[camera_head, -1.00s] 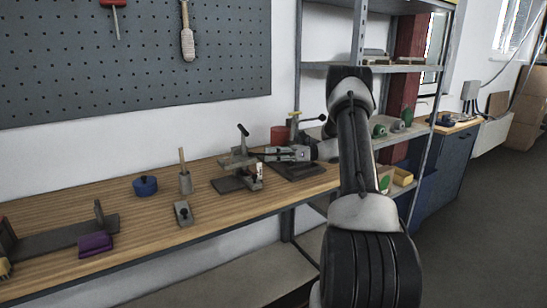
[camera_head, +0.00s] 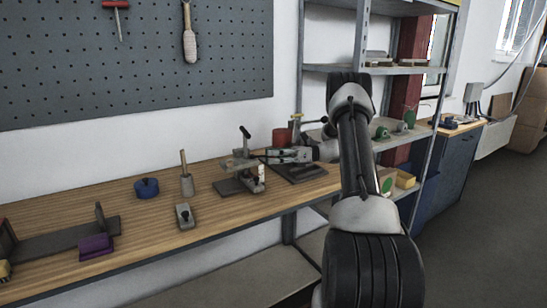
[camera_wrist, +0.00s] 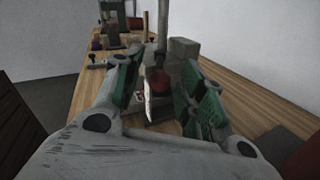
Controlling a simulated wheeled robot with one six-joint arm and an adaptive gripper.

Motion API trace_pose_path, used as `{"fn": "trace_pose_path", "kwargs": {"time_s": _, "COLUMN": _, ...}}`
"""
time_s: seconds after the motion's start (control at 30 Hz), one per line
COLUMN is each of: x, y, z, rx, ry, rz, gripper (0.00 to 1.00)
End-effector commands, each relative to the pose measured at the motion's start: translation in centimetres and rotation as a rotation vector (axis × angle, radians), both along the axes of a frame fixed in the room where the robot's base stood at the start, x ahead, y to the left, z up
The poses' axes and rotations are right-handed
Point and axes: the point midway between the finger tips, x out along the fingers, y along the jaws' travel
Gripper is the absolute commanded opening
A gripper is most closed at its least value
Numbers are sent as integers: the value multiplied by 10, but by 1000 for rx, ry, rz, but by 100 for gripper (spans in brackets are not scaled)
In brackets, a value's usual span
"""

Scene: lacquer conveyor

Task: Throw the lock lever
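A grey metal fixture (camera_head: 237,169) stands on the wooden bench on a dark base plate. A tilted lever with a dark grip (camera_head: 245,132) rises from its top; I take it for the lock lever. My gripper (camera_head: 268,155) reaches in from the right, level with the fixture. In the wrist view my gripper (camera_wrist: 163,77) has its green-padded fingers apart. Between them, farther forward, show a grey upright post (camera_wrist: 162,32), a red round part (camera_wrist: 159,82) and a white tag (camera_wrist: 148,105). I cannot tell whether the fingers touch any of these.
On the bench left of the fixture are a grey holder with a wooden handle (camera_head: 187,185), a blue round pot (camera_head: 147,188), a small grey block (camera_head: 185,216) and a purple block (camera_head: 96,247). A red can (camera_head: 281,137) stands behind my gripper. Metal shelving (camera_head: 300,70) stands at right.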

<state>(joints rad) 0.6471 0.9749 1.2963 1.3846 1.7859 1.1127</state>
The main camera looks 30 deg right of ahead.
Motion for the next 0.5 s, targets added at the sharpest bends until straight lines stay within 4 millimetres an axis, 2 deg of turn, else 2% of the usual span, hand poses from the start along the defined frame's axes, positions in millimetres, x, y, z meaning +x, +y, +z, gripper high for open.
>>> {"fn": "trace_pose_path", "kwargs": {"time_s": 0.17, "x": 0, "y": -2, "z": 0, "rx": 0, "ry": -1, "rz": 0, "gripper": 40}}
{"fn": "trace_pose_path", "kwargs": {"time_s": 0.27, "x": -4, "y": -10, "z": 0, "rx": 0, "ry": -1, "rz": -1, "gripper": 40}}
{"fn": "trace_pose_path", "kwargs": {"time_s": 0.5, "x": -21, "y": -57, "z": -1, "rx": 0, "ry": -1, "rz": -4, "gripper": 40}}
